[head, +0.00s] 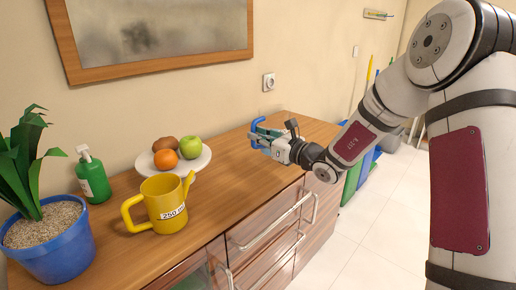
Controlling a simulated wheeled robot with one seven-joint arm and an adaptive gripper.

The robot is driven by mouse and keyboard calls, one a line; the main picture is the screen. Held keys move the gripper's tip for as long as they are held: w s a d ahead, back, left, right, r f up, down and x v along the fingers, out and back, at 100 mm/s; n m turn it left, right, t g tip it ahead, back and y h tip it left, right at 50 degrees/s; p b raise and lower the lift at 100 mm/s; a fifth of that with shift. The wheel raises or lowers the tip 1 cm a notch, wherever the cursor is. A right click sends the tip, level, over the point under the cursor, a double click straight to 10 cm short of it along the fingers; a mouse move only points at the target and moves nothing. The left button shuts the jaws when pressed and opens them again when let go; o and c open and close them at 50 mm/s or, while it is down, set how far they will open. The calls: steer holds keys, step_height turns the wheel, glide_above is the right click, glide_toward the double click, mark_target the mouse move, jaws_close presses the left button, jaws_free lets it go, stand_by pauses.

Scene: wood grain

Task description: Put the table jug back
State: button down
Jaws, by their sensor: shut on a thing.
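A yellow jug (165,205) with a loop handle on its left, a thin spout on its right and a white label stands upright on the wooden cabinet top. My gripper (262,139) is well to the right of the yellow jug, over the far right part of the cabinet top. It is shut on a blue curved thing (257,124), of which only a hook-like part shows clearly. The fingers hide part of it, and I cannot tell its full shape or whether it touches the top.
A white plate (203,160) with fruit, a green pump bottle (92,176) and a plant in a blue pot (58,247) stand around the yellow jug. The wooden top (232,180) is clear between the plate and my gripper. Drawer handles (273,222) stick out in front.

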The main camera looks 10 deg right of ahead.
mark_target(255, 145)
steer(key=shift+s+f+b, duration=0.1)
steer(key=shift+f+b, duration=0.35)
steer(key=shift+f, duration=1.35)
steer(key=c, duration=1.6)
jaws_free()
steer(key=shift+c, duration=0.2)
